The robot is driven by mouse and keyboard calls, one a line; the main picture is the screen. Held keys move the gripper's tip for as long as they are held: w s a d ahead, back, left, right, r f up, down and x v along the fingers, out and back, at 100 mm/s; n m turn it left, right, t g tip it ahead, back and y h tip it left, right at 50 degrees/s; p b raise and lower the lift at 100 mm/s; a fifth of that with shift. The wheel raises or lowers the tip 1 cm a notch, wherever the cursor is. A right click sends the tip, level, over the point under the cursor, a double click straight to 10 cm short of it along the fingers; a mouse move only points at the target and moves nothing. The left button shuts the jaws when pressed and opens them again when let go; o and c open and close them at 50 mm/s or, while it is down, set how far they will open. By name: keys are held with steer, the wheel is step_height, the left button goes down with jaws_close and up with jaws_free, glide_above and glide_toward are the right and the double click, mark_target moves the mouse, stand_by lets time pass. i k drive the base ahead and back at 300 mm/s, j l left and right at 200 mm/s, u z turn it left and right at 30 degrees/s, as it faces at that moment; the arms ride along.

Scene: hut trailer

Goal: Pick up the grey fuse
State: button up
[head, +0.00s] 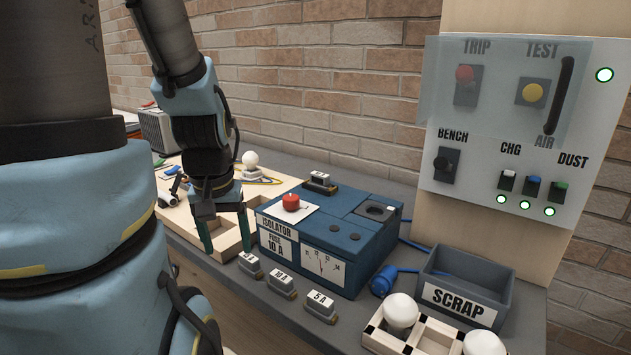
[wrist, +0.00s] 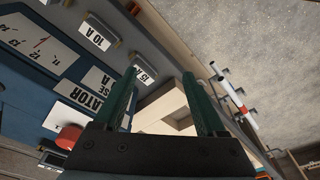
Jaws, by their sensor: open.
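Several grey fuses with white labels stand in a row along the bench's front: one nearest my gripper (head: 250,264), a middle one (head: 281,285) and one marked 5 A (head: 320,307). In the wrist view a 10 A fuse (wrist: 98,38) and a fuse apparently marked 15 A (wrist: 145,71) show; the latter is close to one finger and partly hidden by it. Another dark fuse (head: 320,182) lies at the isolator's back edge. My gripper (head: 227,246) is open and empty, fingers pointing down over the wooden tray, left of the fuse row. It also shows in the wrist view (wrist: 160,74).
The blue isolator box (head: 335,235) with a red knob (head: 291,202) stands right of my gripper. The wooden tray (head: 225,241) lies beneath it. A grey scrap bin (head: 490,279) and a compartment box with white bulbs (head: 401,310) are at right.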

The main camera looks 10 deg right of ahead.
mark_target(319, 179)
steer(key=k+j+u, duration=0.2)
steer(key=u, duration=0.25)
steer(key=k+j+u, duration=0.3)
steer(key=u, duration=0.2)
